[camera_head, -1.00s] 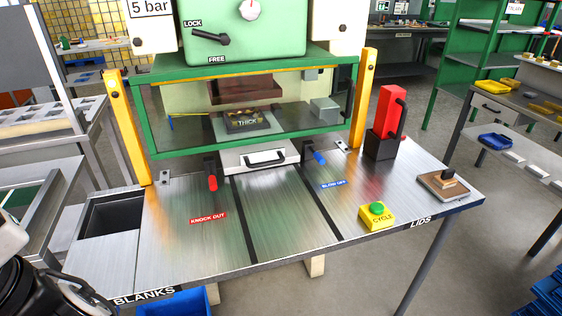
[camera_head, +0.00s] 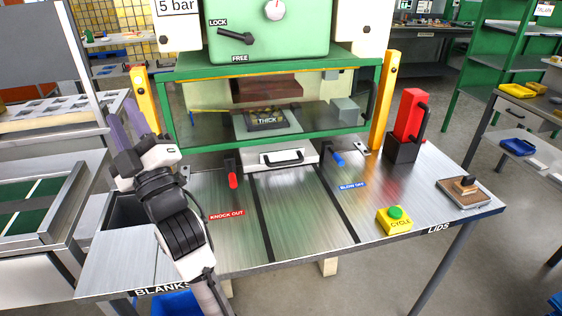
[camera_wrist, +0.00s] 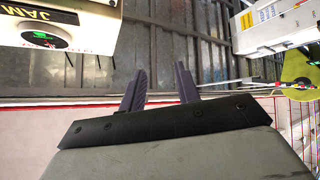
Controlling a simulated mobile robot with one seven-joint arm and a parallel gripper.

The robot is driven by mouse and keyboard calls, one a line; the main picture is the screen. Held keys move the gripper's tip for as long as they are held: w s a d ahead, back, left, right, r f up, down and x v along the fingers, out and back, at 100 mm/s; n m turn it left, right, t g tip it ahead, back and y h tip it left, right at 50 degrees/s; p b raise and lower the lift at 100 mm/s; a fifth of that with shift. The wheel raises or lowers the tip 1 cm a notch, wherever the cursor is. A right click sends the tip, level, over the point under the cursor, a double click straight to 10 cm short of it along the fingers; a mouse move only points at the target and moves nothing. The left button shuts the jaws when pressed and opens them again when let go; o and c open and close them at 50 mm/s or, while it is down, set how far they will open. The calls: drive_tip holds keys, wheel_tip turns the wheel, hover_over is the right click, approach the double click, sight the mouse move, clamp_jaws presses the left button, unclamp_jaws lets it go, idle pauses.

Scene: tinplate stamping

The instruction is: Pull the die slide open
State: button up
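A block marked THICK (camera_head: 267,120) shows behind the clear guard. My gripper (camera_head: 118,128) is at the left of the press, raised near the left yellow post and well apart from the handle. In the wrist view its two dark fingers (camera_wrist: 161,78) stand apart with nothing between them. The handle is not seen in the wrist view.
Red (camera_head: 232,180) and blue (camera_head: 338,159) levers flank the slide. Yellow posts (camera_head: 383,109) flank the guard. The table in front of the slide is clear.

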drive_tip(key=w+d+f+h, duration=0.8)
drive_tip(key=w+d+f, duration=0.2)
drive_tip(key=w, duration=0.2)
drive_tip(key=n+g+h+p, duration=0.2)
drive_tip(key=n+g+h, duration=0.15)
drive_tip(key=h, duration=0.25)
approach(282, 164)
drive_tip(key=shift+m+g, duration=0.35)
drive_tip(key=shift+g, duration=0.1)
drive_tip(key=p+x, duration=0.1)
drive_tip(key=x, duration=0.2)
drive_tip(key=p+x, duration=0.1)
drive_tip(key=x, duration=0.3)
drive_tip(key=p+x, duration=0.2)
drive_tip(key=x, duration=0.1)
drive_tip(key=shift+w+r, duration=0.25)
drive_tip(key=shift+w, duration=0.2)
clamp_jaws()
